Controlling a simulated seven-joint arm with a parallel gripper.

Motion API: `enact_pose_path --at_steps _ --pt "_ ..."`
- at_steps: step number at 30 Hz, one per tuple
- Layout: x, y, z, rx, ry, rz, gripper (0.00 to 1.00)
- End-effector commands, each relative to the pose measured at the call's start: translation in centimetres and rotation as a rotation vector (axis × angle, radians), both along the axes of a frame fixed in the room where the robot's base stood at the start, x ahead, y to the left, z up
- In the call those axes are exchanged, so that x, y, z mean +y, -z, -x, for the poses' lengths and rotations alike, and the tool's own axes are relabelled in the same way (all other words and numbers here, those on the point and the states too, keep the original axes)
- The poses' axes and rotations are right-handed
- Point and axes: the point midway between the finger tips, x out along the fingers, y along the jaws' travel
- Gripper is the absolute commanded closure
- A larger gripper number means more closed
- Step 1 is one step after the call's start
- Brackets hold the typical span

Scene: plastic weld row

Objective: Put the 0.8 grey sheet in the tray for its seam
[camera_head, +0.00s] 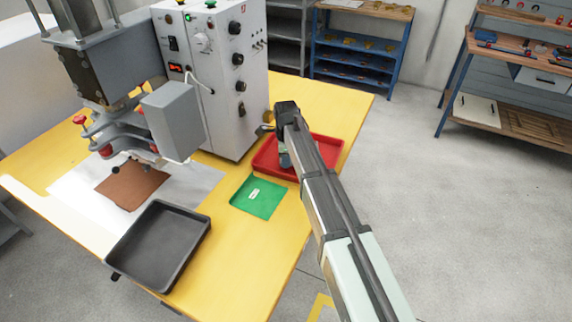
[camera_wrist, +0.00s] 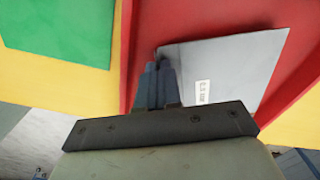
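A grey sheet (camera_wrist: 228,62) with a small white label (camera_wrist: 203,92) shows over the red tray (camera_wrist: 192,20) in the wrist view. The label's print is too blurred to read surely. My gripper (camera_wrist: 157,68) is at the sheet's left edge. Its fingers are close together, and the edge runs in between them. I cannot tell if the sheet is lifted off the tray floor. In the head view my arm covers most of the sheet and part of the red tray (camera_head: 324,150). An empty dark grey tray (camera_head: 160,246) stands at the table's front left.
A green sheet (camera_head: 257,196) with a white label lies between the two trays. A brown sheet (camera_head: 132,185) lies under the welding machine's head. The tall white control box (camera_head: 226,110) stands close left of my gripper. The yellow table (camera_head: 246,248) is bare at its front right.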

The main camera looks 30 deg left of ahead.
Motion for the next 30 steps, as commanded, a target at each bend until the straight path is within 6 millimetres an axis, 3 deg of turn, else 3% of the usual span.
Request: enact_pose_path --at_steps 5,17,25,30 --pt "0.0 2.0 0.0 0.000 -0.001 0.000 1.00" --pt "0.0 2.4 0.0 0.000 -0.001 0.000 1.00" --pt "0.0 2.4 0.0 -0.001 -0.001 0.000 0.72" --pt "0.0 2.4 0.0 -0.001 -0.001 0.000 0.70"
